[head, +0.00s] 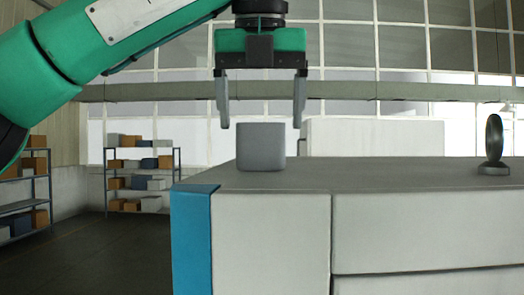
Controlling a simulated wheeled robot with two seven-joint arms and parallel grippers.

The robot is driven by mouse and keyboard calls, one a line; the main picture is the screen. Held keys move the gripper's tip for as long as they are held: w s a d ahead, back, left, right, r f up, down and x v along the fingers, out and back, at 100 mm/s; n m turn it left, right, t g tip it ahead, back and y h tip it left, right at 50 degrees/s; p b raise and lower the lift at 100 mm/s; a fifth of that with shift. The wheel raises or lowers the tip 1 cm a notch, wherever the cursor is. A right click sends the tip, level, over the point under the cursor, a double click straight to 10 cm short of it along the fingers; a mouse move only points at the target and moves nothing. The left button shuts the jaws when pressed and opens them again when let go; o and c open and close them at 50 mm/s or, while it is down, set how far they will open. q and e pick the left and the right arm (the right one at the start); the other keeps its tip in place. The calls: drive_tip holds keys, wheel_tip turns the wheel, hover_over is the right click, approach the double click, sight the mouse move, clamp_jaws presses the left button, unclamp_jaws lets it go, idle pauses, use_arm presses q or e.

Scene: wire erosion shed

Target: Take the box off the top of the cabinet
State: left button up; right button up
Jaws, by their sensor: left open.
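A small grey box (261,147) stands upright on the grey top of the cabinet (380,172), near its left end. The cabinet has light front panels and a blue left edge. My left gripper (261,115) points down over the box, its two fingers open and spread wider than the box. The fingertips are at about the height of the box's upper edge in the picture, and nothing is between them. Whether they are level with the box in depth I cannot tell. My right gripper is not in view.

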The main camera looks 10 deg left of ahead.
sight(262, 143)
use_arm(q)
drive_tip(key=shift+w+f, duration=0.15)
drive_tip(key=shift+f, duration=0.25)
drive_tip(key=x, duration=0.1)
drive_tip(key=p+x, duration=0.1)
drive_tip(key=x, duration=0.1)
drive_tip(key=shift+w+f, duration=0.2)
drive_tip(key=shift+w, duration=0.15)
drive_tip(key=shift+f, duration=0.25)
drive_tip(key=shift+s, duration=0.15)
drive_tip(key=shift+f, duration=0.25)
